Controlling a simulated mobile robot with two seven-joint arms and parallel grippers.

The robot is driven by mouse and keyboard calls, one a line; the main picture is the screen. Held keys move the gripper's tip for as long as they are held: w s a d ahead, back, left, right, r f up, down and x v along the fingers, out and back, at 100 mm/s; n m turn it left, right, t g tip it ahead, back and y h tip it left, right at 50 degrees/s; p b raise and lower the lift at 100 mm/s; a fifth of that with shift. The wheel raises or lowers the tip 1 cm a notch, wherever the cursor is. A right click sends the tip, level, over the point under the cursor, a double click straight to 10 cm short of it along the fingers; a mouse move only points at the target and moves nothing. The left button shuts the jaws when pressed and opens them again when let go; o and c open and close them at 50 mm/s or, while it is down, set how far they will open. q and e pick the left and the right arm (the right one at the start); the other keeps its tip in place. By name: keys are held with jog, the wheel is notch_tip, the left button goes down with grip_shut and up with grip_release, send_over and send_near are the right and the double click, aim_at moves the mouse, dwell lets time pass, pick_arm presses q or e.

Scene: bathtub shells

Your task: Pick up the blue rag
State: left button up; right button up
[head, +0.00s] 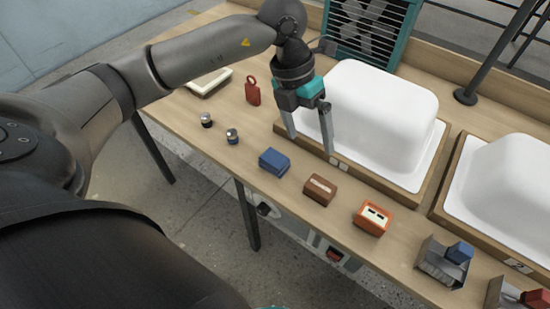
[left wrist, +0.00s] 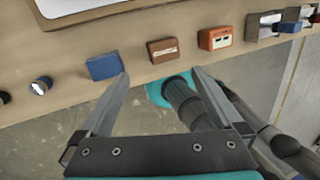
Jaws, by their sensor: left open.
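The blue rag (head: 274,161) looks like a small folded blue block on the wooden table near its front edge. It also shows in the left wrist view (left wrist: 104,66), just beyond and left of one fingertip. My left gripper (head: 310,143) is open and empty, fingers pointing down, in front of the first white tub shell. In the head view it appears to the right of the rag and behind it; it is not around the rag. The same gripper fills the lower left wrist view (left wrist: 160,73). My right gripper is not in view.
A brown block (head: 320,188) and an orange box (head: 372,218) stand right of the rag; two small dark cylinders (head: 232,136) stand left. White tub shells (head: 380,115) on wooden bases fill the table behind. A red tag (head: 252,90) lies further back.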

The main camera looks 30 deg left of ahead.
pick_arm(q)
jog(key=a+n+y, duration=0.1)
jog(key=a+y, duration=0.2)
jog(key=a, duration=0.4)
jog(key=b, duration=0.2)
send_over(274, 158)
jog(key=f, duration=0.8)
jog(key=shift+d, duration=0.2)
jog(key=shift+a+f+b, duration=0.15)
jog(key=shift+f+b, duration=0.25)
jog(key=shift+f, duration=2.75)
jog(key=shift+r, duration=0.1)
jog(key=c, duration=1.1)
jog(key=shift+c, duration=0.2)
notch_tip(274, 158, up, 20)
jog(key=p, duration=0.3)
